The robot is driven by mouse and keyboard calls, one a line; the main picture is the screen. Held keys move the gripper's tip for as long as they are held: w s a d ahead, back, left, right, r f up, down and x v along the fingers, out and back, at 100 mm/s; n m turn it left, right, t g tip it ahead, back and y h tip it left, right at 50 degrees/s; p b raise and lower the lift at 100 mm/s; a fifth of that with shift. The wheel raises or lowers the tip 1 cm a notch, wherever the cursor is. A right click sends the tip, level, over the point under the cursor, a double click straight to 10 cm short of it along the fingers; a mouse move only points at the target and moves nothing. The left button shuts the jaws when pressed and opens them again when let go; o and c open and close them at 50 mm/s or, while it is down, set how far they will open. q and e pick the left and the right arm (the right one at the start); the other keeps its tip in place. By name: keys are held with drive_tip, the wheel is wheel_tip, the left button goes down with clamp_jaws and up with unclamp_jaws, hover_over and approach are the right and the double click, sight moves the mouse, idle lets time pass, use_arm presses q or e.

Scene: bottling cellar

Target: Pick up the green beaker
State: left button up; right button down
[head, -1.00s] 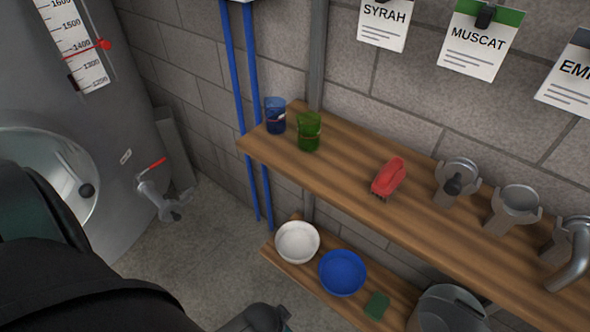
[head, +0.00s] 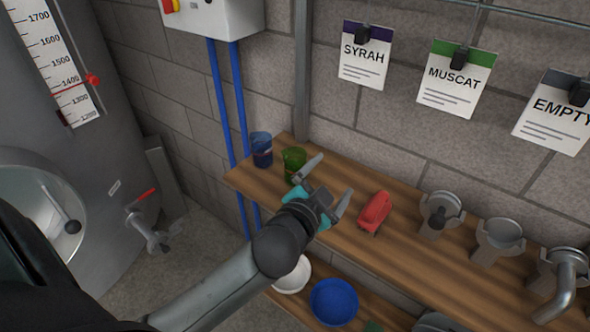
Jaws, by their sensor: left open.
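The green beaker (head: 292,160) stands upright on the upper wooden shelf near its left end, just right of the blue beaker (head: 261,150). My left gripper (head: 327,180) is over the shelf, right of the green beaker, with its two fingers spread apart and nothing between them. One finger overlaps the green beaker's right edge in the picture; I cannot tell whether they touch. The lower right part of the beaker is partly hidden by the gripper. My right gripper is not in view.
A red brush-like object (head: 375,211) lies close to the gripper's right finger. Metal fittings (head: 441,211) stand further right on the shelf (head: 395,255). Below are a white bowl (head: 292,274) and a blue bowl (head: 334,301). Blue pipes (head: 228,110) and a block wall stand behind.

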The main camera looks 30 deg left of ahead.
use_arm(q)
drive_tip(key=w+d+r+m+t+h, duration=0.2)
drive_tip(key=r+m, duration=0.1)
drive_tip(key=r, duration=0.2)
drive_tip(key=w+d+r+m+t+h, duration=0.2)
drive_tip(key=r+m, duration=0.1)
drive_tip(key=r, duration=0.2)
drive_tip(key=s+d+r+m+g+h, duration=0.2)
drive_tip(key=d+r+m+g+h, duration=0.2)
drive_tip(key=d+r+m+h, duration=0.6)
drive_tip(key=m+g+y, duration=1.1)
drive_tip(key=m+y, duration=0.2)
approach(295, 156)
drive_tip(key=x, duration=0.2)
drive_tip(key=d+x, duration=0.1)
drive_tip(key=x, duration=0.2)
drive_tip(key=s+x, duration=0.1)
drive_tip(key=x, duration=0.1)
drive_tip(key=shift+d+f, duration=0.15)
drive_tip(key=shift+f, duration=0.25)
